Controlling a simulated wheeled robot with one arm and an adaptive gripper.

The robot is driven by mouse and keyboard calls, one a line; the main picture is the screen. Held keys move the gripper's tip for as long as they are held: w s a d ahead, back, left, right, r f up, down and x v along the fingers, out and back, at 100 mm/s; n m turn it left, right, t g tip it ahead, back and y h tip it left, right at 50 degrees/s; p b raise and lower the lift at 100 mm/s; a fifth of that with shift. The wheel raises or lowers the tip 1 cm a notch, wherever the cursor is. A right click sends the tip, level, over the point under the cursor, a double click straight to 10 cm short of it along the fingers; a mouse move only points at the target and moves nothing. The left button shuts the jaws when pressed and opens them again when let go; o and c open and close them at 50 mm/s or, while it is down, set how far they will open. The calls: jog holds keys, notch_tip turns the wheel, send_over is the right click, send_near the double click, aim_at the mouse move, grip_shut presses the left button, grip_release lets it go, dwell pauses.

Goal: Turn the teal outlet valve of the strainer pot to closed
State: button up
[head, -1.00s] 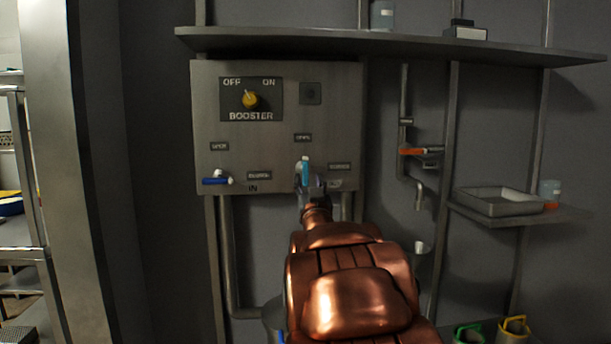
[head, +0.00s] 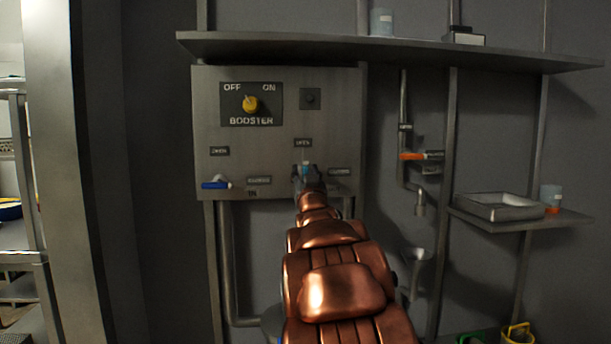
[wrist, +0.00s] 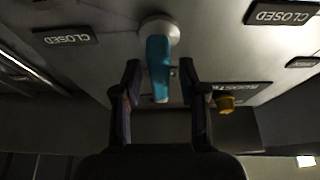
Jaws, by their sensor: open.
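The teal outlet valve handle (head: 306,168) is on the lower middle of the steel panel. It points up toward the OPEN label (head: 303,142), and my gripper hides most of it in the head view. In the wrist view the teal handle (wrist: 158,68) hangs from a pale round hub and lies between my fingers. My gripper (wrist: 160,76) is open, with one finger on each side and a visible gap to the handle on both sides. In the head view my gripper (head: 308,182) is in front of the panel. A CLOSED label (head: 340,171) is right of the valve.
A blue-handled valve (head: 216,185) lies level at the panel's lower left. A yellow booster knob (head: 250,104) is above. An orange-handled valve (head: 413,156) is on a pipe at right. A long shelf (head: 380,45) overhangs the panel; a tray (head: 495,206) sits on a lower right shelf.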

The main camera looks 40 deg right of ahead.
grip_shut()
dwell(0.3)
